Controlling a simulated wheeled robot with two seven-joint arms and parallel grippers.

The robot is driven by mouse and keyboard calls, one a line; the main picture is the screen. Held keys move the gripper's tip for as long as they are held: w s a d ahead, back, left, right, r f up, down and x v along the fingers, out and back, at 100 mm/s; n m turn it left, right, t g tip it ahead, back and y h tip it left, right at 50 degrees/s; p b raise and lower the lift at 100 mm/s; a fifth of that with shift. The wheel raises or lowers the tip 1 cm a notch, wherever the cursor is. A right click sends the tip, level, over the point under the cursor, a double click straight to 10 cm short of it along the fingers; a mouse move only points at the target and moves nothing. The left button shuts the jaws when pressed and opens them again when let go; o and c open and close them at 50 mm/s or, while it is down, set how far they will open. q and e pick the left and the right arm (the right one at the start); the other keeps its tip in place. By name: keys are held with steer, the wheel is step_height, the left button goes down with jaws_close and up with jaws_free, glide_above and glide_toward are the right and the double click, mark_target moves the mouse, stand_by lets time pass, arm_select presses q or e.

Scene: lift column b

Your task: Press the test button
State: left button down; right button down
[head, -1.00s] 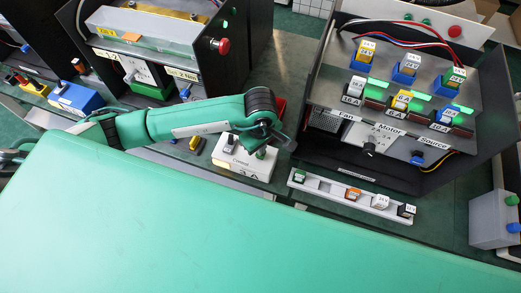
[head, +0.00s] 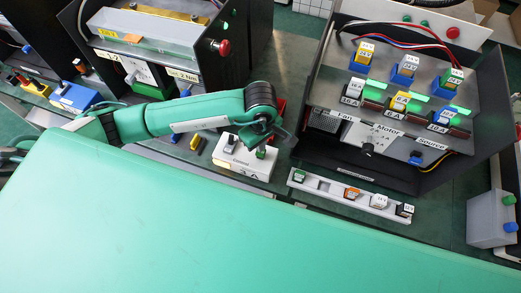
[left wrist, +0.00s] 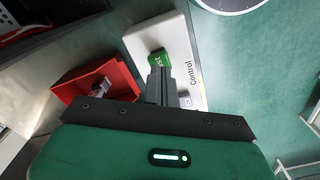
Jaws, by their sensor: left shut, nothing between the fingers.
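The green test button (head: 261,153) stands on the right part of the white control box (head: 250,172). In the left wrist view the button (left wrist: 160,57) shows part of its "Test" label, and the box (left wrist: 190,60) reads "Control". My left gripper (head: 271,140) is shut and empty, close above the button. In the left wrist view its fingertips (left wrist: 157,72) overlap the button's near edge; whether they touch it I cannot tell. A dark switch (head: 231,143) stands on the box's left part. My right gripper is not in view.
A red open box (left wrist: 100,85) lies beside the control box. A light rail with small labelled blocks (head: 340,194) lies to its right. The black cabinet with fuses and wires (head: 395,105) stands behind the rail. A grey box (head: 490,220) is at far right.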

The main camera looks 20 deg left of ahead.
arm_select(q)
steer(key=shift+r, duration=0.1)
steer(key=shift+r+p, duration=1.05)
steer(key=shift+r, duration=1.4)
